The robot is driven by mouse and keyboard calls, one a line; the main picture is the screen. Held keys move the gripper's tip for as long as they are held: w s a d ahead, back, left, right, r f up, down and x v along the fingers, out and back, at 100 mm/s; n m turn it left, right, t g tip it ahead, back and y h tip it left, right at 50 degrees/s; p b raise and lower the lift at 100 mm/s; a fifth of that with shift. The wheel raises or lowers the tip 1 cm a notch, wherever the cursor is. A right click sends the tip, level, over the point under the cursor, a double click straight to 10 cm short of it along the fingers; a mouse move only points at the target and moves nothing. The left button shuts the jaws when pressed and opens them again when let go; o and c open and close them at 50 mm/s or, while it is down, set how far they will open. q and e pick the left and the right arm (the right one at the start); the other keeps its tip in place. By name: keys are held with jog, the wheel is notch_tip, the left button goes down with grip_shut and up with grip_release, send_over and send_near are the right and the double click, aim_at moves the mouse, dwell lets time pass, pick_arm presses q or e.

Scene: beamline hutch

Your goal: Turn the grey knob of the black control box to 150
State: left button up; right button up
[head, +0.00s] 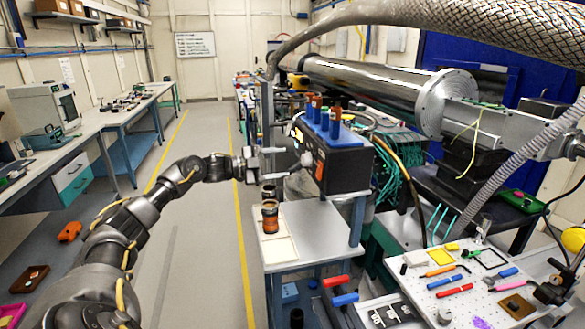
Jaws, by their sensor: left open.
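The black control box (347,168) stands raised on a post above a small white table, right of the middle of the head view. Its left face carries small orange and light markings, and blue and orange bottles stand on its top. My right gripper is not in view.
A brown jar (270,215) stands on the white table (315,235) below the gripper. An upright metal post (266,110) rises close by the gripper. A large steel tube (375,85) runs behind the box. A tool board (470,290) lies at lower right.

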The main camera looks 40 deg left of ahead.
pick_arm(q)
jog(key=b+v, duration=0.1)
jog(key=v, duration=0.3)
jog(key=shift+s+a, duration=0.2)
jog(key=shift+s, duration=0.1)
dwell(0.4)
